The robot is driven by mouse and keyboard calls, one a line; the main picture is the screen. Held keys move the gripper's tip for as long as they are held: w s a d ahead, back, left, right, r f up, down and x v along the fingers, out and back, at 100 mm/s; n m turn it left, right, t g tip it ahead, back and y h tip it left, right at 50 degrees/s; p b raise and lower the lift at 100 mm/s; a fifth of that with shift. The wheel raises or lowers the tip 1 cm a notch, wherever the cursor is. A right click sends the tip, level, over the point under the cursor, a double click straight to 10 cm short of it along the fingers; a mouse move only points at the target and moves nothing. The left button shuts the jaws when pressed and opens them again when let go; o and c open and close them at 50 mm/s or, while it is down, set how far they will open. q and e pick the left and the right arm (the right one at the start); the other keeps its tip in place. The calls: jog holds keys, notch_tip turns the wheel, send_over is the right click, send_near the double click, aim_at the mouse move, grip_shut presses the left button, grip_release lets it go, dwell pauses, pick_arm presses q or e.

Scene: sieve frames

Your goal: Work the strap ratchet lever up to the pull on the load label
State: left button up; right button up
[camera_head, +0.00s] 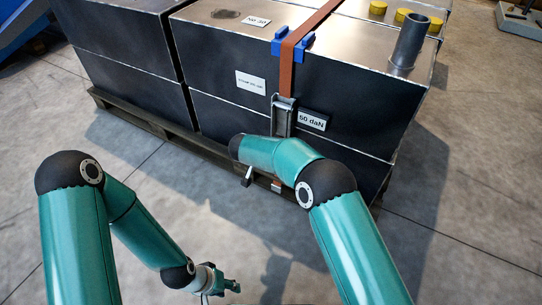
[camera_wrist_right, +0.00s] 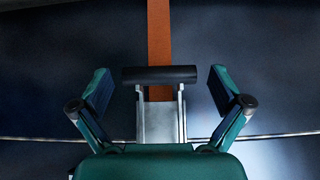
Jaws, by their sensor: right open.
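The orange strap (camera_head: 287,70) runs over the dark metal boxes and down their front to the silver strap ratchet (camera_head: 282,115). The load label (camera_head: 312,120) reads "50 daN" and sits just right of the ratchet. In the right wrist view the ratchet lever (camera_wrist_right: 158,75) has a black crossbar grip on a silver frame, with the strap (camera_wrist_right: 159,30) behind it. My right gripper (camera_wrist_right: 161,88) is open, one finger on each side of the lever, not visibly touching it. In the head view my right arm hides that gripper. My left gripper (camera_head: 229,286) hangs low, away from the boxes; its jaw gap is unclear.
The boxes stand on a wooden pallet (camera_head: 150,122). Blue corner protectors (camera_head: 279,41) sit under the strap at the top edge. A grey pipe stub (camera_head: 408,45) and yellow caps (camera_head: 415,24) are on top at the right. The concrete floor (camera_head: 470,190) is clear at the right.

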jog(key=v, duration=1)
jog(key=shift+s+a, duration=0.1)
jog(key=shift+a, duration=0.05)
